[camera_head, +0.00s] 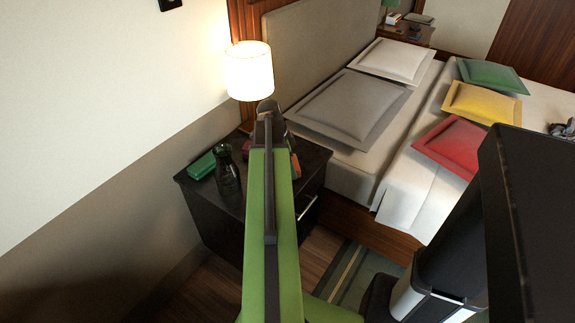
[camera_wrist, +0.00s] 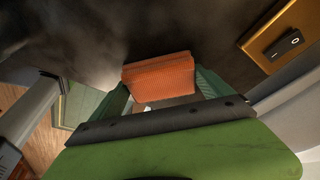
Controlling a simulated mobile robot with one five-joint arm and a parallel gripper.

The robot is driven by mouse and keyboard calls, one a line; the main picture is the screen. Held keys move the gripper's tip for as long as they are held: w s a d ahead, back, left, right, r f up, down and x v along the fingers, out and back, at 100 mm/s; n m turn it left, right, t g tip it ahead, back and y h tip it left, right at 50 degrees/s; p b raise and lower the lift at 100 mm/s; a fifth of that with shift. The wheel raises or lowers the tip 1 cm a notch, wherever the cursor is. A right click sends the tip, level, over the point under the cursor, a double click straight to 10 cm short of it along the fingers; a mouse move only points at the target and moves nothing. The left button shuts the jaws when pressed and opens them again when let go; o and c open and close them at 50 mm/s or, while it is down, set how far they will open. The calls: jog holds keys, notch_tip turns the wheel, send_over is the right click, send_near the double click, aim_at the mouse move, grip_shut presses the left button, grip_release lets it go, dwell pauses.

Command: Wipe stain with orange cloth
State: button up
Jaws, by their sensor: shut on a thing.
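The orange cloth (camera_wrist: 158,77) is a ribbed, folded pad between the green fingers of my gripper (camera_wrist: 162,88) in the wrist view. The gripper is shut on it. The cloth is over the dark nightstand top (camera_wrist: 200,25); I cannot tell whether it touches. In the head view a sliver of orange cloth (camera_head: 296,166) shows right of my arm, above the nightstand (camera_head: 209,199). My arm hides most of the gripper there. Pale, cloudy smudges (camera_wrist: 60,40) show on the dark top in the wrist view, but I cannot tell stain from reflection.
A green box (camera_head: 201,166) and a dark glass bottle (camera_head: 228,172) stand on the nightstand left of my arm. A lit lamp (camera_head: 250,70) stands at its back. The bed (camera_head: 400,195) with several pillows is to the right. A black switch (camera_wrist: 284,46) shows in the wrist view.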

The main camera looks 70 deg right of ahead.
aim_at(301, 160)
jog(key=shift+s+d, duration=0.2)
jog(key=shift+d, duration=0.8)
jog(key=shift+s+d, duration=0.15)
jog(key=shift+d, duration=0.85)
jog(key=shift+s+d, duration=0.2)
jog(key=shift+d, duration=0.8)
notch_tip(301, 160, up, 6)
jog(key=p, duration=0.6)
notch_tip(301, 160, up, 3)
jog(key=p, duration=0.3)
jog(key=shift+s, duration=0.1)
